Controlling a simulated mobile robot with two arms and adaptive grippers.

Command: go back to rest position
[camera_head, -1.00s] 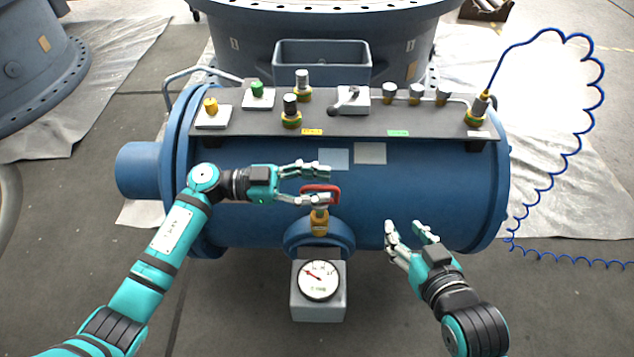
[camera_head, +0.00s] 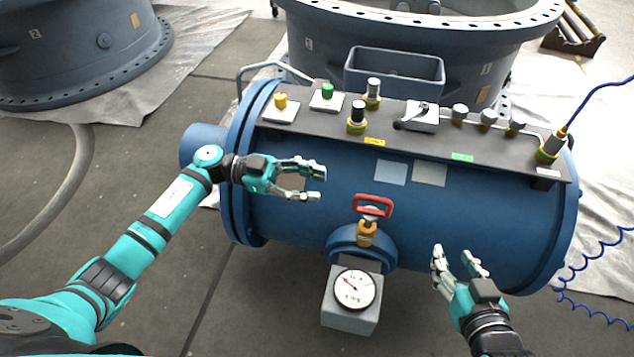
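My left gripper (camera_head: 320,182) is open and empty in front of the blue tank, left of and above the red valve handle. The red handle (camera_head: 373,206) sits on a brass valve (camera_head: 366,234) at the front of the tank. My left gripper is apart from it. My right gripper (camera_head: 455,254) is open and empty at the lower right, in front of the tank and to the right of the valve.
The blue tank (camera_head: 300,205) carries a dark panel with knobs and a lever (camera_head: 414,116). A gauge (camera_head: 354,290) stands below the valve. A coiled blue hose (camera_head: 600,240) is at the right. Open floor (camera_head: 130,150) lies to the left.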

